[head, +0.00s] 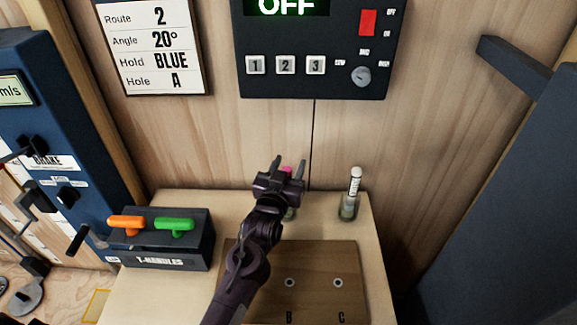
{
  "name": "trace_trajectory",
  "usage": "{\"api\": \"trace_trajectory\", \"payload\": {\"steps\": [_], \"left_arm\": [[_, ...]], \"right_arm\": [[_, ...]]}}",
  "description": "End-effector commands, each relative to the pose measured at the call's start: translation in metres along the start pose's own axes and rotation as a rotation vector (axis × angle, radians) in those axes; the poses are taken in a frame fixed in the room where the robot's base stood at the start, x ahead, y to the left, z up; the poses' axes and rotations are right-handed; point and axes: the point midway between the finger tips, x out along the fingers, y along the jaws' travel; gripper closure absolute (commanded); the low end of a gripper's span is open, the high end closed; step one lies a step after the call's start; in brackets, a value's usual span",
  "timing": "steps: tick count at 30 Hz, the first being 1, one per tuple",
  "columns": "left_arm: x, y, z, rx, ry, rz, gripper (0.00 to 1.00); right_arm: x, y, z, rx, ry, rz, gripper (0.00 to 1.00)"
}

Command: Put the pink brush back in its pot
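A small pink patch, likely the pink brush (287,169), shows just beyond my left gripper (288,163), between its two fingers. The fingers stand apart, with gaps visible beside the pink. Most of the brush is hidden by the gripper, so I cannot tell how it stands. A bit of a greenish pot (291,213) shows just below the gripper, mostly covered by my wrist. To the right, a white-topped brush (355,180) stands upright in a similar clear pot (348,210). My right gripper is not in view.
A brown board (318,262) with holes marked B and C lies at the front of the table (210,300). A dark T-handles holder (190,250) with orange (127,222) and green (175,224) handles stands left. A control panel (315,85) hangs on the back wall.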

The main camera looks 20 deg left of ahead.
Motion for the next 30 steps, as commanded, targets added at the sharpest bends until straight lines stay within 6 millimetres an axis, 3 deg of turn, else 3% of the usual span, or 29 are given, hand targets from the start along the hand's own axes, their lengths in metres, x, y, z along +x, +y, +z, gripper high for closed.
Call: {"api": "trace_trajectory", "payload": {"steps": [10, 21, 30], "left_arm": [[-0.005, 0.000, 0.002, 0.001, -0.002, 0.000, 0.53], [-0.063, 0.000, 0.003, 0.000, -0.002, 0.000, 0.53], [-0.078, 0.000, 0.000, 0.000, 0.000, 0.000, 0.53]], "right_arm": [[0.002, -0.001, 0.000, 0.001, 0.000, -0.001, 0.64], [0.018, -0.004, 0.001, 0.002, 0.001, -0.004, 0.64], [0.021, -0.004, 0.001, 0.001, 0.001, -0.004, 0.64]]}}
